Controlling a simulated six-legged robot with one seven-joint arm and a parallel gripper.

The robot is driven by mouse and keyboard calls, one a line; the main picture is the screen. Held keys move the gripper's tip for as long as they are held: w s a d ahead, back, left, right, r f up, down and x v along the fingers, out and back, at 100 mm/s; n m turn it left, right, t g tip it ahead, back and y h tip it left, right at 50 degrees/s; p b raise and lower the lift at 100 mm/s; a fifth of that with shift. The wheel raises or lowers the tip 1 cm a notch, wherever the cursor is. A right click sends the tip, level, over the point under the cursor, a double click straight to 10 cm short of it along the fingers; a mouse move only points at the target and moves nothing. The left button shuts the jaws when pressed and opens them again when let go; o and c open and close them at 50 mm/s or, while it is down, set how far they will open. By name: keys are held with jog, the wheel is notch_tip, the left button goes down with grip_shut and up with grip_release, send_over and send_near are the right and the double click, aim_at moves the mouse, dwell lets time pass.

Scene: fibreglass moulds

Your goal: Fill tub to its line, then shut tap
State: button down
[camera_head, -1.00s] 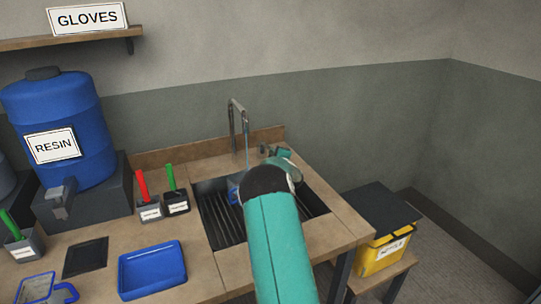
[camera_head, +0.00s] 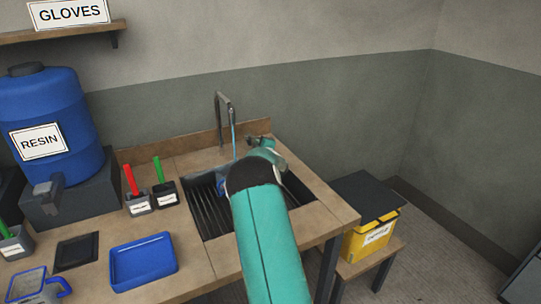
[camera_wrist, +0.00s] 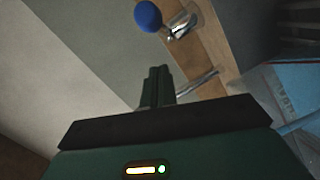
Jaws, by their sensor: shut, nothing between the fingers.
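The metal tap (camera_head: 226,112) stands behind the sink, and a thin stream of water (camera_head: 234,140) falls from its spout. A blue tub (camera_head: 222,187) is partly visible in the sink, mostly hidden by my arm. Its line and water level cannot be made out in the head view. In the wrist view a pale blue, see-through surface with faint marks (camera_wrist: 286,92) lies at the right, probably the tub. A blue knob (camera_wrist: 148,15) beside a metal fitting (camera_wrist: 182,22) is at the top, apart from my fingers. My gripper (camera_wrist: 158,76) is shut and empty near the tap.
The sink (camera_head: 207,212) is set in the wooden bench (camera_head: 206,262). A blue tray (camera_head: 143,262), pots with red and green handles (camera_head: 138,204) and a blue RESIN drum (camera_head: 52,115) stand left. A yellow bin (camera_head: 372,236) sits lower right.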

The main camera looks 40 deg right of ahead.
jog(key=d+v, duration=0.1)
jog(key=v, duration=0.9)
jog(key=shift+s+d, duration=0.3)
jog(key=shift+d, duration=0.05)
jog(key=shift+r, duration=0.1)
